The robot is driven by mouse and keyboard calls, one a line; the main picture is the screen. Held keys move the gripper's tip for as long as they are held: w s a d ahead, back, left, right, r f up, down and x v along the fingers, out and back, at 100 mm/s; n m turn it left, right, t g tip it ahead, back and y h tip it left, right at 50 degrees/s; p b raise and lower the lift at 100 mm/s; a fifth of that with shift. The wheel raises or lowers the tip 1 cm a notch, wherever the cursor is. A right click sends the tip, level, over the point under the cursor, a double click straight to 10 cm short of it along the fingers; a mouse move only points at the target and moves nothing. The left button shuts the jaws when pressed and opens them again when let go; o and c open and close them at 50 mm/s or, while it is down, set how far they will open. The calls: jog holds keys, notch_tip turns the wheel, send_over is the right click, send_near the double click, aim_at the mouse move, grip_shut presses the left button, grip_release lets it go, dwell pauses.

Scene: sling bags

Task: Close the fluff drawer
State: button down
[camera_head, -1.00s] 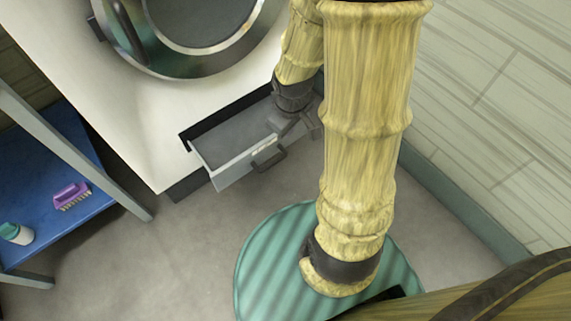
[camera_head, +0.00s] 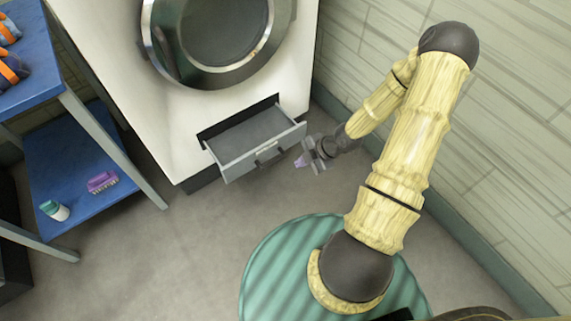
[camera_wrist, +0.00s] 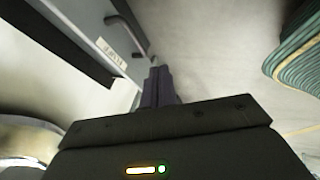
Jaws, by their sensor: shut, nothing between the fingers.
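The fluff drawer (camera_head: 240,163) is pulled out below the round door of the white machine, and its grey inside shows. Its front has a dark handle and a small label. The drawer front also shows close up at the upper left of the wrist view (camera_wrist: 88,28), with the handle and label. My gripper (camera_head: 301,162) is shut and empty, just right of the drawer front's right end and low near the floor. Its closed fingers (camera_wrist: 158,82) point toward the drawer front area in the wrist view. I cannot tell whether they touch it.
The white machine (camera_head: 140,75) has a round door (camera_head: 215,35). A blue shelf unit (camera_head: 75,165) at left holds a purple brush (camera_head: 102,182) and a small bottle (camera_head: 54,210). A slatted wall (camera_head: 520,120) stands at right. Grey floor lies clear before the drawer.

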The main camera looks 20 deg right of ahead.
jog(key=shift+w+d+f, duration=0.1)
jog(key=shift+d, duration=0.15)
jog(key=shift+f, duration=0.1)
jog(key=w+a+f+b, duration=0.5)
jog(key=w+f+b, duration=0.1)
jog(key=f, duration=0.3)
jog(key=shift+w+a+b, duration=0.35)
jog(key=shift+b, duration=0.1)
jog(key=shift+r, duration=0.1)
